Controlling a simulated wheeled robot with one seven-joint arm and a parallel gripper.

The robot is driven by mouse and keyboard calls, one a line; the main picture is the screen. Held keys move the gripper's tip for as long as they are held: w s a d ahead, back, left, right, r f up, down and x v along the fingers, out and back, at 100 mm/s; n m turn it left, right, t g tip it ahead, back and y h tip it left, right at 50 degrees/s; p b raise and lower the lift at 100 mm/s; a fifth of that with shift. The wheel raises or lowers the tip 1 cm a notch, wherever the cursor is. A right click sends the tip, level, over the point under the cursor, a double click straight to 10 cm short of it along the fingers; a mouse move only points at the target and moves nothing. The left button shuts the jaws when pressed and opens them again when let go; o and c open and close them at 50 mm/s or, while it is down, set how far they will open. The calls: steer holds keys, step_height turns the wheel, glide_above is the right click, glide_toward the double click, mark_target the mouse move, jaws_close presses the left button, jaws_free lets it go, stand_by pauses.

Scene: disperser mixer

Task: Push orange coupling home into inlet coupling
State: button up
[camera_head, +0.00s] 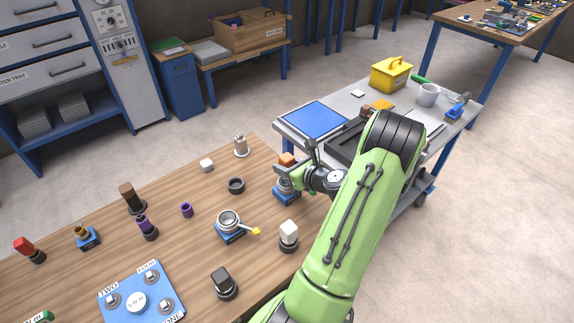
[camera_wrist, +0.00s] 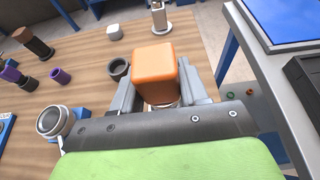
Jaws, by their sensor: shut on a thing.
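The orange coupling (camera_wrist: 155,70) is a rounded orange block in the middle of the wrist view, between the two grey fingers of my gripper (camera_wrist: 157,95). In the head view the orange coupling (camera_head: 287,159) shows at the top of a grey round body. My gripper (camera_head: 290,172) reaches in from the right and is shut on it. Below stands a blue-based fitting (camera_head: 286,195) near the right edge of the wooden table, which appears to be the inlet coupling. The orange coupling sits over it, upright. How deep it is seated is hidden by the fingers.
A fitting with a yellow-tipped lever (camera_head: 229,224), a white-topped piece (camera_head: 289,236) and a dark ring (camera_head: 236,185) stand nearby on the wooden table (camera_head: 190,245). A grey cart (camera_head: 290,120) with a blue mat stands behind on the right.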

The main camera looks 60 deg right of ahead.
steer(key=shift+f, duration=0.1)
steer(key=shift+f+b, duration=0.3)
steer(key=shift+f, duration=0.05)
steer(key=shift+f+b, duration=1.05)
steer(key=shift+f, duration=0.6)
steer(key=o, duration=1.3)
steer(key=p+v, duration=0.2)
steer(key=v, duration=1.4)
steer(key=shift+d+p, duration=0.1)
steer(key=shift+p, duration=0.2)
steer(key=shift+w, duration=0.1)
